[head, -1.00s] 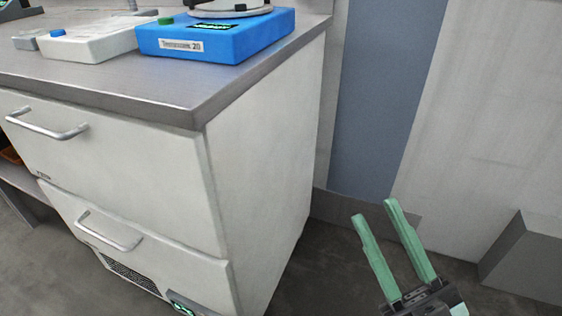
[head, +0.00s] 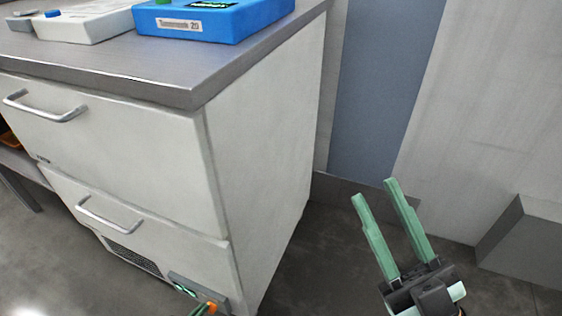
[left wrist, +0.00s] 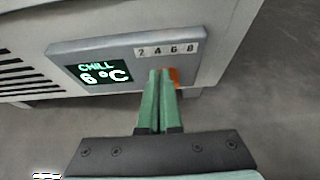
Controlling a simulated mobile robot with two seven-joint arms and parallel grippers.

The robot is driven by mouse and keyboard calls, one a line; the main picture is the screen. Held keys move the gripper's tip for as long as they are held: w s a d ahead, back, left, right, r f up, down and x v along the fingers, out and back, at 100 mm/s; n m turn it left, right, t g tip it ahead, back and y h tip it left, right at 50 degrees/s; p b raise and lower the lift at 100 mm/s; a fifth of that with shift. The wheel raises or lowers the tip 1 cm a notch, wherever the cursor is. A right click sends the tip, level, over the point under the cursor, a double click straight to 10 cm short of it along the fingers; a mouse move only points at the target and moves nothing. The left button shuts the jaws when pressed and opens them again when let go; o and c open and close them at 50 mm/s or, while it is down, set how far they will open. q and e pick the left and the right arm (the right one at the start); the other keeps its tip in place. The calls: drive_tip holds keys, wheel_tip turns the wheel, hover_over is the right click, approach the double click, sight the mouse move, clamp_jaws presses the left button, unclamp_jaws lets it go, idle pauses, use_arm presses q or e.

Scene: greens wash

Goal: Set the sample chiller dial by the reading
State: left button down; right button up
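The chiller's control panel (head: 195,290) is low on the cabinet front. In the left wrist view its display (left wrist: 100,75) reads "CHILL 6 °C", and a scale strip (left wrist: 166,50) is marked 2, 4, 6, 8. An orange dial (left wrist: 174,78) sits below the strip; it also shows in the head view (head: 212,306). My left gripper (left wrist: 160,72) has its green fingers together, tips in front of the dial and partly hiding it. I cannot tell where the dial points or whether the fingers touch it. My right gripper (head: 374,190) is open and empty, right of the cabinet.
The cabinet (head: 130,160) has two handled fronts and a vent (head: 133,256) beside the panel. A blue device (head: 215,22) and a white device (head: 85,24) stand on its worktop. A grey block (head: 525,240) is at the right wall. Floor between is clear.

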idle(0.5)
use_arm(q)
drive_tip(key=shift+s+a+r, duration=0.1)
drive_tip(key=shift+a+r, duration=0.05)
drive_tip(key=shift+r, duration=0.2)
drive_tip(key=shift+s+a, duration=0.35)
drive_tip(key=shift+s, duration=0.55)
drive_tip(key=shift+s+a, duration=0.4)
drive_tip(key=shift+s, duration=0.45)
drive_tip(key=shift+s+a, duration=0.35)
drive_tip(key=shift+s, duration=0.55)
